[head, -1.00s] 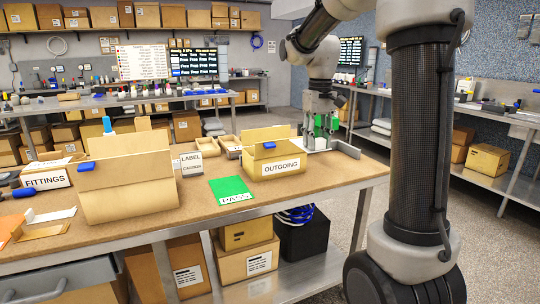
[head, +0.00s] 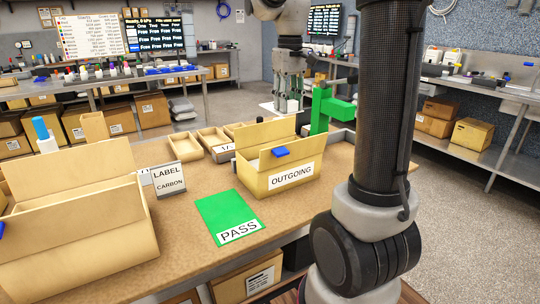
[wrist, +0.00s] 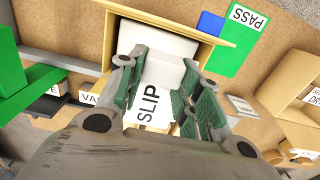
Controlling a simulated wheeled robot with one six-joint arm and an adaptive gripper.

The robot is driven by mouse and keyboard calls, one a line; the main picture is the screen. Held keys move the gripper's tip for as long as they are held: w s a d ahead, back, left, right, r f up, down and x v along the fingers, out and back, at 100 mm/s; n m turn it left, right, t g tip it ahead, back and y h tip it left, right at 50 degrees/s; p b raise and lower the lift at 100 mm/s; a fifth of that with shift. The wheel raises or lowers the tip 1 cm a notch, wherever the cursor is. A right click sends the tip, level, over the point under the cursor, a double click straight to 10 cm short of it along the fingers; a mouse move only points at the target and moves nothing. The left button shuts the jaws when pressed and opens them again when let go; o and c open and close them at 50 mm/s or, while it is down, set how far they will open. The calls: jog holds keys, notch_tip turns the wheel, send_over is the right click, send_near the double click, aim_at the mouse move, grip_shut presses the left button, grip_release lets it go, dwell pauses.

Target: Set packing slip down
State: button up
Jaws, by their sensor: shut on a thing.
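My gripper (head: 286,100) is shut on the white packing slip (head: 268,107), behind and above the far side of the outgoing box in the head view. The gap between slip and box is hard to judge.
A green PASS card (head: 225,212) lies left of the outgoing box. A green bracket (head: 326,108) stands close behind and right of it. A larger open box (head: 80,250), a LABEL CARBON sign (head: 169,180) and shallow trays (head: 185,147) are on the bench. Bare bench shows in front.

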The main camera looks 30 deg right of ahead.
jog(key=f, duration=1.8)
jog(key=shift+w, duration=0.2)
jog(key=o, duration=0.7)
jog(key=shift+f, duration=0.15)
jog(key=shift+o, duration=0.3)
notch_tip(320, 180, up, 12)
jog(key=s+a+r+t, duration=0.1)
jog(key=s+a+t, duration=0.1)
jog(key=s, duration=0.8)
jog(key=s+a+r+t, duration=0.1)
jog(key=s+a+t, duration=0.1)
jog(key=s, duration=0.8)
jog(key=shift+a+r, duration=0.35)
jog(key=shift+a, duration=0.3)
